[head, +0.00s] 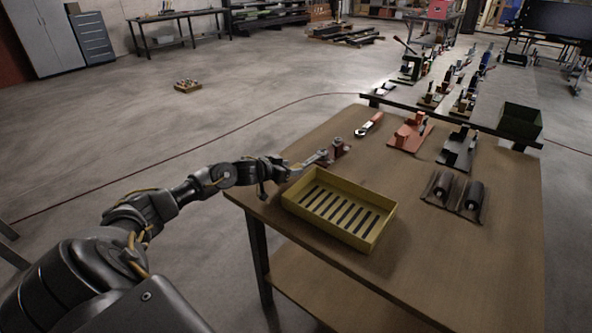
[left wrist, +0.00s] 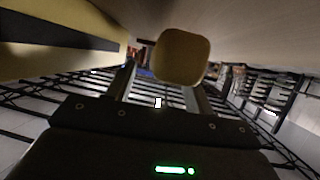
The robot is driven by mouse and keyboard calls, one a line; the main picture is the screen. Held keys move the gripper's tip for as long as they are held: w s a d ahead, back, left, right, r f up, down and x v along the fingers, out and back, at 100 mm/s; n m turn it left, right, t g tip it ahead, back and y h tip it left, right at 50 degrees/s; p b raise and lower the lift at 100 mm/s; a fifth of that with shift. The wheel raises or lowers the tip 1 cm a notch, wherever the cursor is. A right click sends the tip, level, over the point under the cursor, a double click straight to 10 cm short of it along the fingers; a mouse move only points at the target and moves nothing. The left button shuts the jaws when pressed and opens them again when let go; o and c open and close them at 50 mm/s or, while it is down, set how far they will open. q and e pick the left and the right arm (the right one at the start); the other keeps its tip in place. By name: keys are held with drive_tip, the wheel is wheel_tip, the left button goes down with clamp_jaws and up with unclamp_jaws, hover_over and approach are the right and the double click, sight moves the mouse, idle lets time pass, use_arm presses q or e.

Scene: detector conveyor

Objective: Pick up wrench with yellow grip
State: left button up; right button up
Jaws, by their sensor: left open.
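The wrench with the yellow grip (head: 311,161) lies at the left edge of the table, its grey head pointing right towards a small red-brown fixture. Most of its grip is hidden by my left gripper in the head view. In the left wrist view the rounded yellow end of the grip (left wrist: 181,57) shows large, ahead of and partly between my fingers. My left gripper (head: 286,170) is open at the grip end; I cannot tell whether a finger touches it. My right gripper is not in view.
A yellow slotted tray (head: 375,233) stands just right of and nearer than my left gripper. The fixture (head: 339,148), a red stand (head: 409,136) and black rollers (head: 455,191) are on the table (head: 470,265). Its right front is clear.

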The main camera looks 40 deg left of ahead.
use_arm(q)
drive_tip(key=shift+w+f, duration=0.2)
drive_tip(key=shift+w, duration=0.25)
drive_tip(key=shift+s, duration=0.1)
clamp_jaws()
drive_tip(key=shift+r, duration=0.15)
